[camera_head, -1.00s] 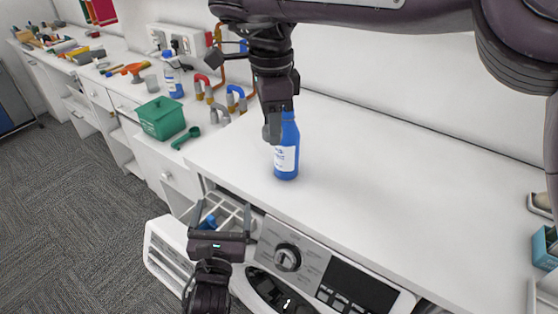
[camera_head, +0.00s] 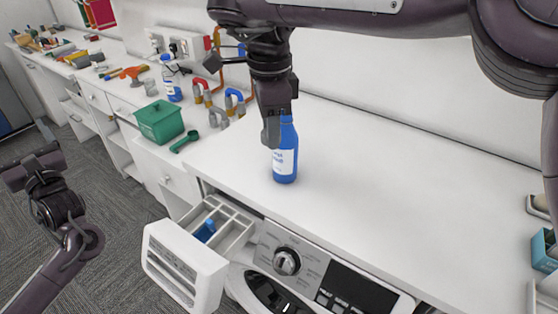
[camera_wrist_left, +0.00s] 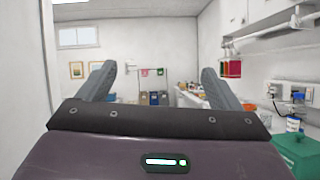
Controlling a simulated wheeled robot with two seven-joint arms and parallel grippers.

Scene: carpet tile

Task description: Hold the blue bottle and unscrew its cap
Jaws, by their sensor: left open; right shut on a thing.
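The blue bottle (camera_head: 284,163) with a white label stands upright on the white counter. My right gripper (camera_head: 272,130) comes down from above and is shut on the bottle's upper part. It covers much of the bottle's top, so I cannot see whether a cap is there. A small blue object (camera_head: 205,230) lies in the open drawer of the washing machine; it may be the cap, but I cannot tell. My left gripper (camera_head: 28,168) is at the far left, over the floor, away from the bottle. Its two fingers are apart and empty in the left wrist view (camera_wrist_left: 160,85).
The washer drawer (camera_head: 185,265) sticks out below the counter (camera_head: 390,170). The counter right of the bottle is clear.

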